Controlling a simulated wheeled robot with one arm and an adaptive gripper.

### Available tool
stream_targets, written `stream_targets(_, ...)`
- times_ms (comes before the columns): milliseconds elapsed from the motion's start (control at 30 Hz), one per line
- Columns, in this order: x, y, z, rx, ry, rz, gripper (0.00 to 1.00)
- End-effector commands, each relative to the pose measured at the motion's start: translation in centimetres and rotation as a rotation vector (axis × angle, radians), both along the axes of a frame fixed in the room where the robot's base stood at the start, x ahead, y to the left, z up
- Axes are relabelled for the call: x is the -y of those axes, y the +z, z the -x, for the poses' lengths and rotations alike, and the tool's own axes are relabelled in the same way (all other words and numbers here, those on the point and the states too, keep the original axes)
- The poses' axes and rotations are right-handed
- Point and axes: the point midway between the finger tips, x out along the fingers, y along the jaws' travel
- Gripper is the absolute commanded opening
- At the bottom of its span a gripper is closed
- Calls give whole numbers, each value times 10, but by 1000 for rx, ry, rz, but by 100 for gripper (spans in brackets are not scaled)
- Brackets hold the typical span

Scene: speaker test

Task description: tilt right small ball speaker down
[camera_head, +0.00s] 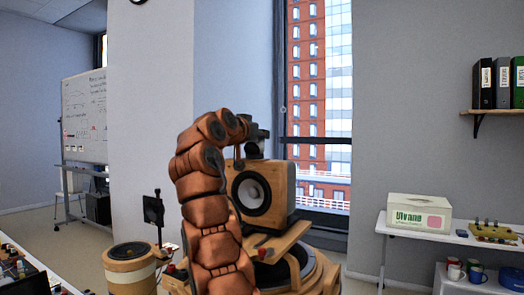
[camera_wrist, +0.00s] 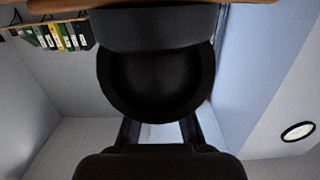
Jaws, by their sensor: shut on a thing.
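A black round thing with a hollow, dark face, which looks like the small ball speaker (camera_wrist: 155,85), fills the middle of the wrist view. The two fingers of my gripper (camera_wrist: 160,130) reach its near edge, one on each side, and are shut on it. There the ball speaker cannot be told apart from the dark gripper parts. The exact contact and the tilt are unclear.
The box speaker stands on a round wooden base (camera_head: 322,271). A wooden drum-like stand (camera_head: 130,270) and a black panel on a pole (camera_head: 154,208) are at left. A white shelf unit (camera_head: 415,235) with a box (camera_head: 419,212) stands at right. Floor shows between.

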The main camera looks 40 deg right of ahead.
Motion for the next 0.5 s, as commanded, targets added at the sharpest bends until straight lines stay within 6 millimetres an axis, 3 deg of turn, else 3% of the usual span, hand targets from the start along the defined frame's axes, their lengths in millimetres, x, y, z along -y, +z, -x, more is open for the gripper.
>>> stream_targets(33, -1, -7, 0, 8, 0, 25, 0)
stream_targets(500, -8, 4, 2, 58, 0, 196, 0)
